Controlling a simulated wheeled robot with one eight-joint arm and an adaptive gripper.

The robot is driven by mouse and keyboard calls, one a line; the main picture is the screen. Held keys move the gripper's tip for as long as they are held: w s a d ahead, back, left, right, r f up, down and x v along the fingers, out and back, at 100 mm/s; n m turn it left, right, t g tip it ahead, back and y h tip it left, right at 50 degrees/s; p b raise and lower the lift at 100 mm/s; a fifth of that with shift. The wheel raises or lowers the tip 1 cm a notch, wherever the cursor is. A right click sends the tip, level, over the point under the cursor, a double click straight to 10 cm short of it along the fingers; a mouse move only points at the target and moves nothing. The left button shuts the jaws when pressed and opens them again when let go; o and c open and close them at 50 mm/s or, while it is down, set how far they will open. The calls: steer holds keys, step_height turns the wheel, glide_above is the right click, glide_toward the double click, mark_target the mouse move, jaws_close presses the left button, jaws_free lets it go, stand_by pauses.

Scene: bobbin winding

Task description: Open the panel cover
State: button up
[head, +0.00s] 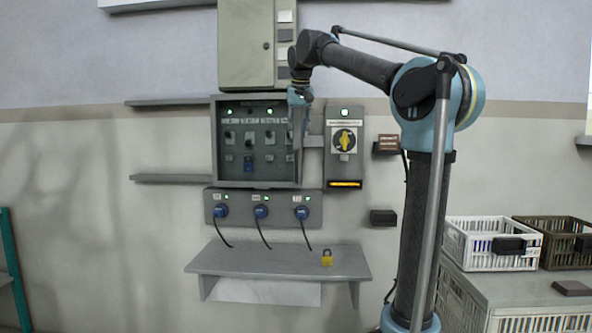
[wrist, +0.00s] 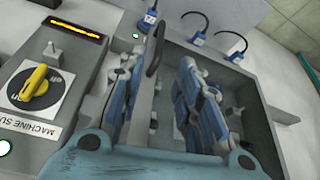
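The grey panel box (head: 216,150) is on the wall, with its rows of switches visible in the head view. A narrow grey upright piece shows at its right side; I cannot tell whether this is the cover seen edge-on. My gripper (head: 299,98) is at the box's upper right. In the wrist view my gripper (wrist: 158,105) has its two blue fingers apart, over the box (wrist: 262,120). A dark curved bar (wrist: 155,48), perhaps a handle, shows near the gap between the fingers. No clear grip on anything is visible.
The yellow rotary switch (head: 345,140) is on a unit just right of the box; it also shows in the wrist view (wrist: 37,86). Blue plugs (head: 261,212) with cables are below. A yellow padlock (head: 327,258) sits on the shelf (head: 225,262). A grey cabinet (head: 246,45) is above.

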mark_target(297, 161)
steer(key=x, duration=1.5)
steer(key=shift+f, duration=0.3)
jaws_close()
